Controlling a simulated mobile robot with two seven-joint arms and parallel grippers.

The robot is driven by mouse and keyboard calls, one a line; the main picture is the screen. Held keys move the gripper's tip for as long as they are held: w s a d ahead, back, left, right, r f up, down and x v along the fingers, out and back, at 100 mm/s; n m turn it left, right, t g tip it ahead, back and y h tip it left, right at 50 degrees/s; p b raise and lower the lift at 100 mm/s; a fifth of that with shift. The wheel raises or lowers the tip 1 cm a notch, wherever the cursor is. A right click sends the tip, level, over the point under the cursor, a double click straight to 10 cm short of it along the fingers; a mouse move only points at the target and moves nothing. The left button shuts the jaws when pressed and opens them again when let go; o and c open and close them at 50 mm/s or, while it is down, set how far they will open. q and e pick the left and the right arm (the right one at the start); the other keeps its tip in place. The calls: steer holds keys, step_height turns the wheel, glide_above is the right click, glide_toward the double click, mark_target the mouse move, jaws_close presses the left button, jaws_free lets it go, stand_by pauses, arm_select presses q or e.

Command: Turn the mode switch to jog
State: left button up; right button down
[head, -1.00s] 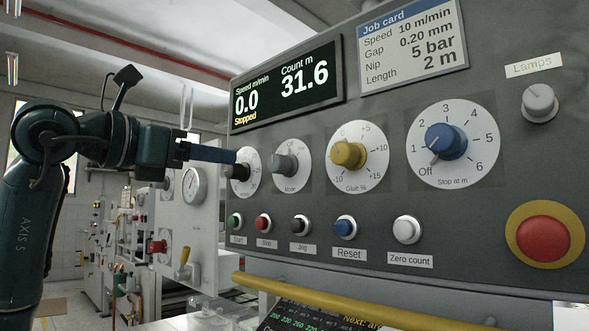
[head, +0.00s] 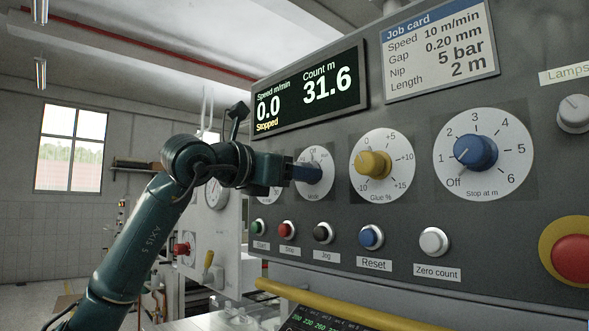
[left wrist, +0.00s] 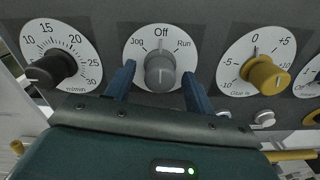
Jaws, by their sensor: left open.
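The mode switch is a grey knob (left wrist: 160,70) on a white dial marked Jog, Off and Run. In the left wrist view its pointer stands upright, at Off. In the head view the Mode dial (head: 327,172) is partly hidden by my left gripper (head: 308,173). My left gripper (left wrist: 160,77) is open, with one blue finger on each side of the grey knob. I cannot tell whether the fingers touch it. My right gripper is not in view.
A black speed knob (left wrist: 50,70) is left of the mode switch, and a yellow glue knob (head: 373,164) is right of it. Several push buttons, including Reset (head: 371,237), line the panel below. A yellow rail (head: 340,304) runs under them. The red stop button (head: 573,258) is far right.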

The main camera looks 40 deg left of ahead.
arm_select(q)
steer(key=shift+c, duration=0.4)
steer(key=c, duration=0.9)
steer(key=shift+n, duration=0.3)
steer(key=n, duration=0.8)
steer(key=shift+n, duration=0.3)
